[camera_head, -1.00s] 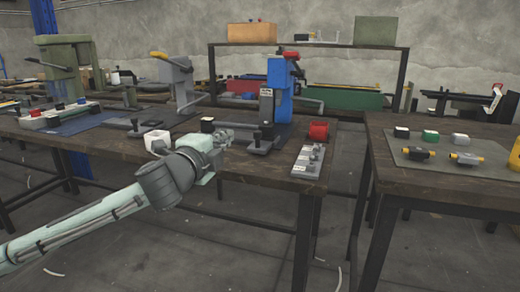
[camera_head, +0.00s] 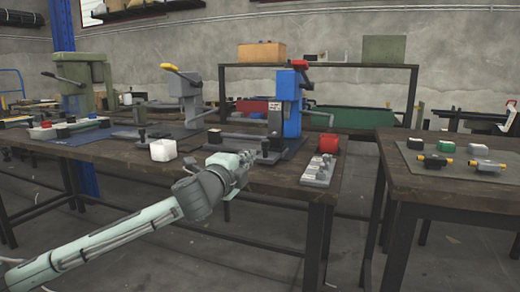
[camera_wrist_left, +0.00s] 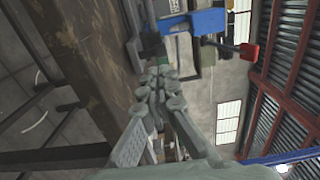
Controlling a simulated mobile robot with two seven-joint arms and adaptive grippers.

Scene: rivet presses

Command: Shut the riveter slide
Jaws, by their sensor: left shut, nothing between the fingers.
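The blue riveter (camera_head: 291,108) with a red-tipped lever stands on the workbench. A grey slide part with a dark upright knob (camera_head: 264,146) sits low at its front left. My left gripper (camera_head: 246,160) is shut and empty at the bench's front edge, in front of the slide and overlapping it in the head view. I cannot tell whether they touch. In the left wrist view the shut fingers (camera_wrist_left: 160,88) point toward the blue riveter (camera_wrist_left: 193,22), and its red lever tip (camera_wrist_left: 249,52) is to the right. The slide is not clear there. My right gripper is out of view.
A white box (camera_head: 163,150) stands left of my gripper. A grey block with fittings (camera_head: 319,170) and a red container (camera_head: 329,144) are to the right. A grey press (camera_head: 186,98) and a green press (camera_head: 82,82) stand farther left. A second table (camera_head: 420,186) is at the right.

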